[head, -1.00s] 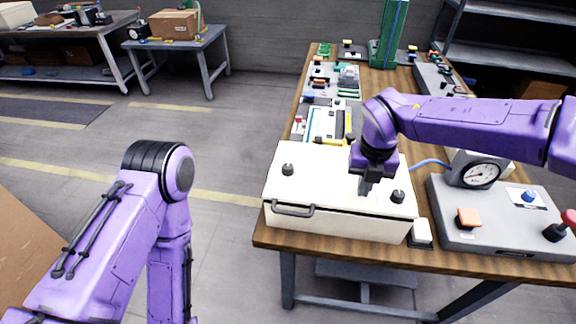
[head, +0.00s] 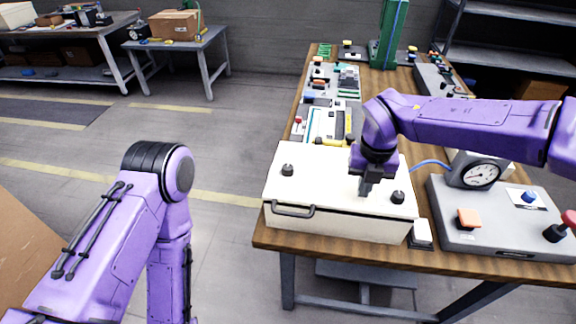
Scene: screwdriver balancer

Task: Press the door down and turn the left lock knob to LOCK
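A white box with a flat door (head: 325,185) on top stands at the front of the wooden table. A dark handle (head: 292,212) is on its front face. The left lock knob (head: 287,170) is a small black knob on the door's left part. A second black knob (head: 397,197) is at the right. My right gripper (head: 366,190) points down onto the door just left of the right knob; its fingers look close together, but whether they are shut is unclear. My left arm hangs at the left, and its gripper is out of view. Lock markings are too small to read.
A grey panel (head: 500,225) with a gauge (head: 481,174), an orange button (head: 468,218) and a red knob stands right of the box. A small white block (head: 421,233) sits beside the box. Several small devices lie behind it. The floor left of the table is clear.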

